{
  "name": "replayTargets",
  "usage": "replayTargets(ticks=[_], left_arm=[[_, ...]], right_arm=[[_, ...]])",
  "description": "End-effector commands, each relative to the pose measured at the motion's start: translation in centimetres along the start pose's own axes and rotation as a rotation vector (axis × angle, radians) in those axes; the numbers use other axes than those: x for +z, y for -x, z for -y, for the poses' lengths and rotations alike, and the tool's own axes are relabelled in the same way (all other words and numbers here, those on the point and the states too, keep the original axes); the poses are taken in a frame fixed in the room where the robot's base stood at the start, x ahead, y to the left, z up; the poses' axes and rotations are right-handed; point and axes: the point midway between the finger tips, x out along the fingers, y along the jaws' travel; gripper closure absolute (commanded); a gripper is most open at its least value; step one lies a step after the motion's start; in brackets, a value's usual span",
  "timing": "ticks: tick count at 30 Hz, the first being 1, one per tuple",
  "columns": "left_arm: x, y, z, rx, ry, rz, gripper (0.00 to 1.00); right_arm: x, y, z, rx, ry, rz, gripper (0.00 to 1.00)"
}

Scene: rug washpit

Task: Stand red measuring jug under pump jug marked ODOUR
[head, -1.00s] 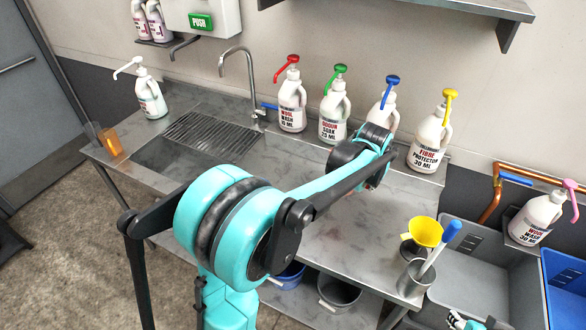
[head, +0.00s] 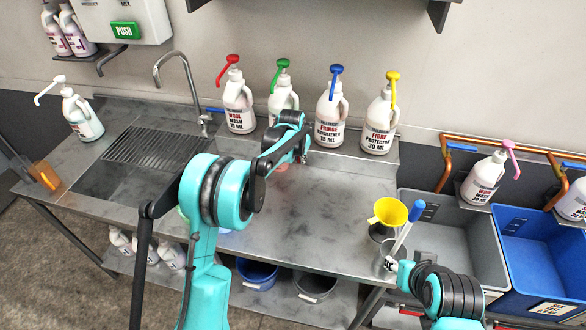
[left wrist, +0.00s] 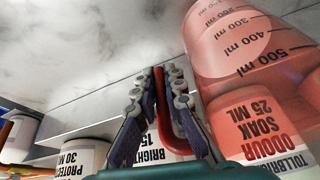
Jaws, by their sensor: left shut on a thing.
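The red measuring jug, see-through with ml marks, fills the upper right of the left wrist view (left wrist: 235,40). In the head view only a pinkish bit of it (head: 283,171) shows below my left gripper (head: 290,155). That gripper is shut on the jug's red handle (left wrist: 165,110). The pump jug marked ODOUR SOAK 25 ML, white with a green pump (head: 283,95), stands behind the gripper, its label hidden in the head view. The label shows reddish behind the measuring jug in the wrist view (left wrist: 250,125). I cannot tell whether the measuring jug touches the bench. My right gripper is unclear.
A red-pump jug (head: 238,100), blue-pump jug (head: 328,118) and yellow-pump jug (head: 380,122) stand in the same row. The sink drainer (head: 155,145) is left. A yellow funnel (head: 388,213) and metal beaker (head: 385,262) stand right. The bench middle (head: 320,205) is clear.

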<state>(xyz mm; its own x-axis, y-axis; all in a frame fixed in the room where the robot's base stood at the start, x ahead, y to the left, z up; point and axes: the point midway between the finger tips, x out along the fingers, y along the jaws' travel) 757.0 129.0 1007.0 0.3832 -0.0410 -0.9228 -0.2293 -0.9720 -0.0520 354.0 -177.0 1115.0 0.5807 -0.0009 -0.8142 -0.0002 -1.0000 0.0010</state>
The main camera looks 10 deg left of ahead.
Motion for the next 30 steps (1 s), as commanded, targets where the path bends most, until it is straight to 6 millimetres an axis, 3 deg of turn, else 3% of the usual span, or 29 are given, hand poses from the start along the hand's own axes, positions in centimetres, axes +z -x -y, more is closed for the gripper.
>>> replayTargets(ticks=[5, 15, 27, 28, 30], left_arm=[[0.4, -1.1, 1.6, 0.000, -0.001, 0.000, 1.00], [1.9, -4.7, 1.5, 0.000, -0.001, 0.000, 1.00], [2.1, -5.2, 1.5, 0.000, -0.001, 0.000, 1.00], [2.1, -5.1, 1.5, 0.000, -0.001, 0.000, 0.82], [2.1, -5.1, 1.5, 0.000, -0.001, 0.000, 0.69]], right_arm=[[0.2, -0.2, 0.0, 0.000, 0.000, 0.000, 0.60], [0.8, -1.1, 0.0, 0.000, 0.000, 0.000, 0.60], [0.9, -1.3, 0.0, 0.000, 0.000, 0.000, 0.60], [0.9, -1.2, 0.0, 0.000, 0.000, 0.000, 0.60], [0.9, -1.2, 0.0, 0.000, 0.000, 0.000, 0.60]])
